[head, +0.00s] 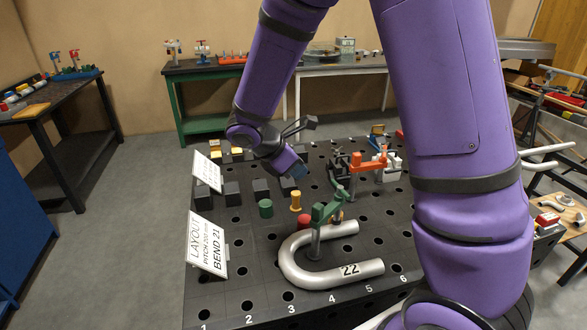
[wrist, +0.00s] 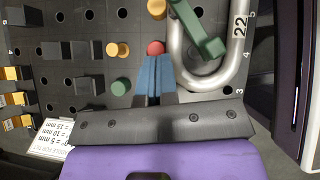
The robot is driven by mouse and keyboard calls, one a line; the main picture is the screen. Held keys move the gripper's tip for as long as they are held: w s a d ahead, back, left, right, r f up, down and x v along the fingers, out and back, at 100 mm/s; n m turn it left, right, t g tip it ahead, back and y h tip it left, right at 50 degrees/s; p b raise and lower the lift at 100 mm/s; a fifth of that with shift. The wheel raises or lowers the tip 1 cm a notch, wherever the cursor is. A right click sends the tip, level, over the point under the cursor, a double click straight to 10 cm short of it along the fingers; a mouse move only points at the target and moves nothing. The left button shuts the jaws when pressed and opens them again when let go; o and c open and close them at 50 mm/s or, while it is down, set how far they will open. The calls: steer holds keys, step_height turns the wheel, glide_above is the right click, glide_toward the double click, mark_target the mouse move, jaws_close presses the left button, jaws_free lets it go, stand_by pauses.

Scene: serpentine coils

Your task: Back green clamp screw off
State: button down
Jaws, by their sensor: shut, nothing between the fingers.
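The green clamp (head: 327,207) stands over the bent grey tube (head: 300,276) marked 22, its arm reaching across the tube. In the wrist view the green clamp (wrist: 203,32) lies to the right of my fingers, over the tube (wrist: 235,70). I cannot make out its screw clearly. My gripper (head: 300,172) is above the far part of the table, behind the clamp and apart from it. In the wrist view my gripper (wrist: 155,62) shows two blue fingers shut together and empty, in line with a round red peg (wrist: 155,48).
A green peg (head: 265,208) and a yellow peg (head: 295,201) stand left of the clamp. Dark blocks (head: 232,193) and sign cards (head: 208,243) line the left side. An orange clamp (head: 367,162) stands farther back. The perforated table (head: 245,290) is bare at the front left.

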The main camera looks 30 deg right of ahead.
mark_target(333, 182)
steer(key=d+f, duration=0.6)
steer(key=d, duration=0.2)
steer(key=shift+s+d, duration=0.15)
steer(key=shift+d+m+g, duration=0.8)
steer(key=shift+d+m, duration=0.05)
steer(key=shift+m, duration=0.35)
steer(key=shift+w, duration=0.2)
